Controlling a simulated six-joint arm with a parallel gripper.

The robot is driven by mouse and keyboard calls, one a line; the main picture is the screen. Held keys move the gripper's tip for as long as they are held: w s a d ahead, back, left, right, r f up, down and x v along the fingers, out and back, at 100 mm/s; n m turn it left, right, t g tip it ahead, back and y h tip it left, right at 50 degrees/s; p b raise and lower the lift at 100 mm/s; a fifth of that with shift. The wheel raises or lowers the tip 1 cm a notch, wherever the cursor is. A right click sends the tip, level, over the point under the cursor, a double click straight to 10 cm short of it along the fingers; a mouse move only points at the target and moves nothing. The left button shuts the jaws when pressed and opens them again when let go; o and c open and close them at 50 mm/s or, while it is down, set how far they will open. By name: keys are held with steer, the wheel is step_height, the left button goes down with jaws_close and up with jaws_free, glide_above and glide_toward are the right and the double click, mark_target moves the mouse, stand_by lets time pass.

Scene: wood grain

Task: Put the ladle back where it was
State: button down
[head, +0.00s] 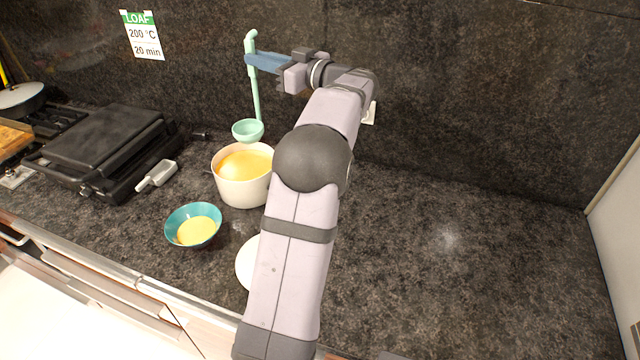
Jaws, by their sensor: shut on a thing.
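The ladle (256,101) is mint green, with a long handle hooked at the top and a round bowl at the bottom. My gripper (251,62) is shut on the upper part of its handle, just below the hook. The ladle hangs upright, its bowl close above or behind the back rim of a white pot (240,193) in this view; I cannot tell whether they touch. The pot holds a yellow-orange liquid. Part of the pot's right side is hidden behind my arm. No hook or holder for the ladle can be made out.
A teal bowl (193,226) with yellow contents stands in front of the pot. A white round thing (249,262) is partly behind my arm. A black grill (108,150) and a small white scoop (157,175) are at left. A sign (143,35) is on the wall. The right counter is clear.

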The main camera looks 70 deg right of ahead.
steer(key=s+d+f+m+g+h, duration=1.1)
steer(key=s+d+f+h, duration=0.1)
steer(key=s+d+f, duration=0.15)
step_height(320, 180, down, 10)
steer(key=p, duration=0.4)
steer(key=shift+s+a, duration=0.3)
steer(key=shift+s, duration=0.1)
steer(key=shift+f+b, duration=0.25)
steer(key=shift+b, duration=0.05)
steer(key=c, duration=2.2)
jaws_free()
steer(key=o, duration=0.4)
